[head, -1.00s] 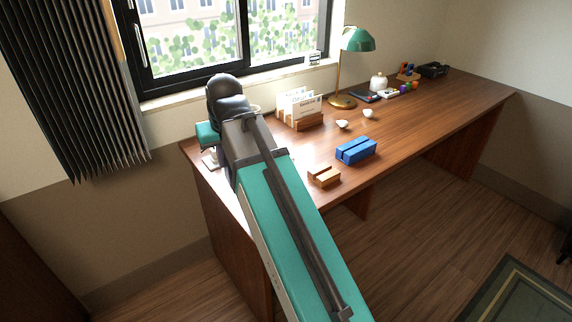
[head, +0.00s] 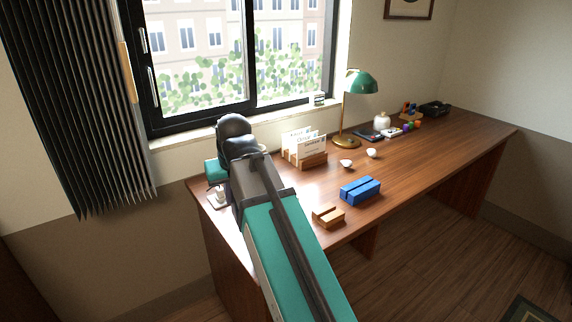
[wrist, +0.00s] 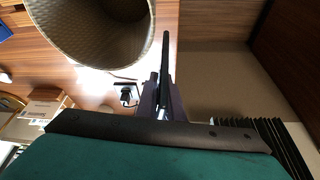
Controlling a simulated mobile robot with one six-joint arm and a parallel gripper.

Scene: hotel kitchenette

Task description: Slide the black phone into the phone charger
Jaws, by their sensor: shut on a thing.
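My gripper (wrist: 160,98) shows in the wrist view, shut on a thin dark slab seen nearly edge-on, which appears to be the black phone (wrist: 166,62). The phone stands up from between the fingers, clear of the desk as far as I can tell. A small black item with a cable (wrist: 127,96), possibly the phone charger, is on the desk just left of the fingers. In the head view a small pale stand (head: 218,199) sits at the desk's left end, perhaps the same item. My arm hides the fingers and the phone there.
A woven basket (wrist: 92,25) is close beside the phone in the wrist view. On the desk (head: 425,155) are a letter rack (head: 312,160), a slotted blue block (head: 360,190), a slotted wooden block (head: 328,217) and a green lamp (head: 362,83). The front right desktop is clear.

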